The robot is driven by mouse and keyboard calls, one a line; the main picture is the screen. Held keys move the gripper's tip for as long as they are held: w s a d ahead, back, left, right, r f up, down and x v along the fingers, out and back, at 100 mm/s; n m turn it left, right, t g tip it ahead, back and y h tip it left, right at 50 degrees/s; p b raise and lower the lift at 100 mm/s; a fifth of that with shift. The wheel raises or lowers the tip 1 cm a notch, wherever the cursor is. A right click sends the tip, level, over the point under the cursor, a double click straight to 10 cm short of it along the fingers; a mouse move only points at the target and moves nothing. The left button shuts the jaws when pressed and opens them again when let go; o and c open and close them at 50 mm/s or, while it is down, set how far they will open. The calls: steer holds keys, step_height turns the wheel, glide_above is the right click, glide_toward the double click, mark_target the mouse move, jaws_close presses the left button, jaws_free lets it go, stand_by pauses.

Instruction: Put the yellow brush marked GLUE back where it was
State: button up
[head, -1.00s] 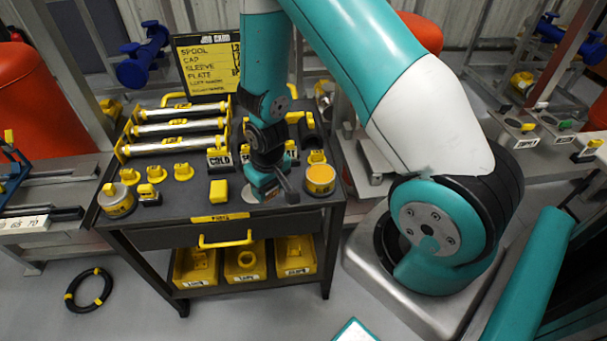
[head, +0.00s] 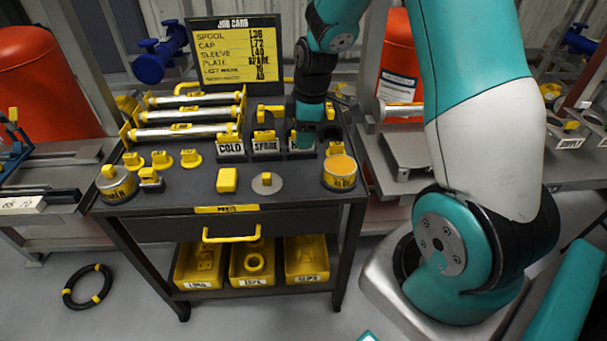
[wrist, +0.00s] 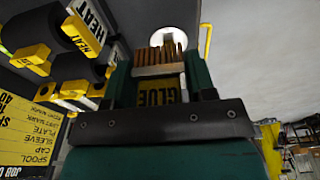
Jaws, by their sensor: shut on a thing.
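In the wrist view the yellow brush (wrist: 158,97), marked GLUE in dark letters, is held between the teal fingers of my gripper (wrist: 160,75). Its brown bristles point away from the palm. In the head view my gripper (head: 309,112) is over the back right of the cart top, in front of part of the HEAT holder (head: 302,143). The brush cannot be made out there. A round tin (head: 340,174) with an orange-yellow top stands at the cart's right front; its label is too small to read surely.
COLD (head: 230,147) and SPARE (head: 265,144) holders stand left of HEAT. A grey disc (head: 267,184) with a yellow knob and a yellow block (head: 227,180) sit in front. The job card (head: 233,50) stands behind. Yellow bins (head: 252,265) are below. The cart's front edge is fairly clear.

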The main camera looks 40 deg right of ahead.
mark_target(302, 182)
step_height(302, 182, down, 12)
steer(key=shift+f, duration=0.2)
steer(key=shift+f, duration=0.15)
steer(key=o, duration=0.9)
steer(key=shift+o, duration=0.2)
